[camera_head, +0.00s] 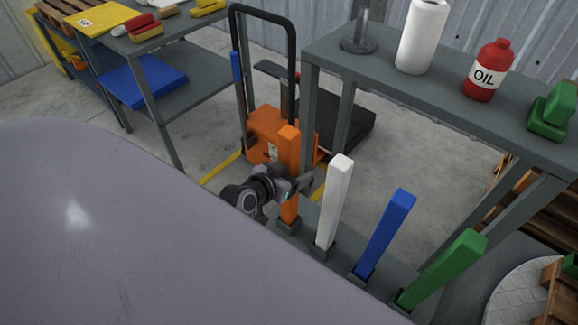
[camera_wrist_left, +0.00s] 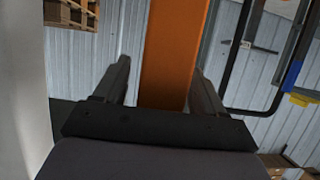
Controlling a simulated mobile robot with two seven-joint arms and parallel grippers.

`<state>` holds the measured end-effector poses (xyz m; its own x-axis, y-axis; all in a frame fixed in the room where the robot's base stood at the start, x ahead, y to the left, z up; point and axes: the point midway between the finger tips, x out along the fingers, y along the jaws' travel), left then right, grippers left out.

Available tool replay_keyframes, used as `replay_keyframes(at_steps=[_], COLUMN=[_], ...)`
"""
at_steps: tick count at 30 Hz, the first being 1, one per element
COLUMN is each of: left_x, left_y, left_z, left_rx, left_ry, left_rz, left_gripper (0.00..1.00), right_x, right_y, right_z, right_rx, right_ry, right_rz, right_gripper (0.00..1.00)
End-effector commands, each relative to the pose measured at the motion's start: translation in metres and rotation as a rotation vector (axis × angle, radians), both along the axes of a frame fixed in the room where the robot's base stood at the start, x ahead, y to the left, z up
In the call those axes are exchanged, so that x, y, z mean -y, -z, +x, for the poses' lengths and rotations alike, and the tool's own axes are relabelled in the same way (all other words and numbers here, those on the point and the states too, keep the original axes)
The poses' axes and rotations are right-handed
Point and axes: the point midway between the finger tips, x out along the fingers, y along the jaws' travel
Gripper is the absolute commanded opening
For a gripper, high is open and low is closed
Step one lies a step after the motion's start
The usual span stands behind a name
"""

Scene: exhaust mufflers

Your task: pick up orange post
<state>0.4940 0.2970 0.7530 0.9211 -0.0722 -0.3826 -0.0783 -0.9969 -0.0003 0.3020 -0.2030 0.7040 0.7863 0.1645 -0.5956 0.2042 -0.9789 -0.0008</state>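The orange post (camera_head: 289,150) stands upright in a dark holder, first from the left in a row of coloured posts. My left gripper (camera_head: 296,187) is at its middle height in the head view. In the left wrist view the orange post (camera_wrist_left: 172,60) rises between the two fingers of my left gripper (camera_wrist_left: 160,85). The fingers are apart, one on each side of the post, with a visible gap on the left side. Part of the post is hidden by the gripper in the head view. My right gripper is not in view.
A white post (camera_head: 333,200), a blue post (camera_head: 385,232) and a green post (camera_head: 443,268) stand close by on the right. An orange pallet jack (camera_head: 266,128) is behind. A grey table (camera_head: 440,100) holds a paper roll (camera_head: 422,35) and a red oil bottle (camera_head: 487,72).

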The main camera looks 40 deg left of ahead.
Motion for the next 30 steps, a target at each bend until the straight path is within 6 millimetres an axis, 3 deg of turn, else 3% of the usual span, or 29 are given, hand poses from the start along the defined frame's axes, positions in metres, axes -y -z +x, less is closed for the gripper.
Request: replay_keyframes(at_steps=[1, 6, 14, 20, 26, 30], left_x=[0.000, 0.000, 0.000, 0.000, 0.000, 0.000], left_y=[0.000, 0.000, -0.001, -0.013, -0.043, -0.074], left_z=[0.000, 0.000, 0.000, 0.000, 0.000, 0.000], left_rx=[0.000, 0.000, 0.001, 0.004, 0.004, 0.006], left_ry=[0.000, 0.000, 0.000, 0.000, 0.000, -0.001], left_rz=[0.000, 0.000, 0.000, -0.001, 0.000, 0.001], left_gripper=[0.57, 0.02, 0.00, 0.00, 0.00, 0.00], right_x=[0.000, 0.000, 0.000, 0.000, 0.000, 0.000], right_y=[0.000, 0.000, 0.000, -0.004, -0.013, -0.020], right_z=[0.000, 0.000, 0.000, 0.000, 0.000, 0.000], right_rx=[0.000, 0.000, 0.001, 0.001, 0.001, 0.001], right_ry=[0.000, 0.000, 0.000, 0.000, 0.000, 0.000], right_rz=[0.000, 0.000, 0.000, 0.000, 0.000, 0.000], right_gripper=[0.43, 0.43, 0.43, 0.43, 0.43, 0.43])
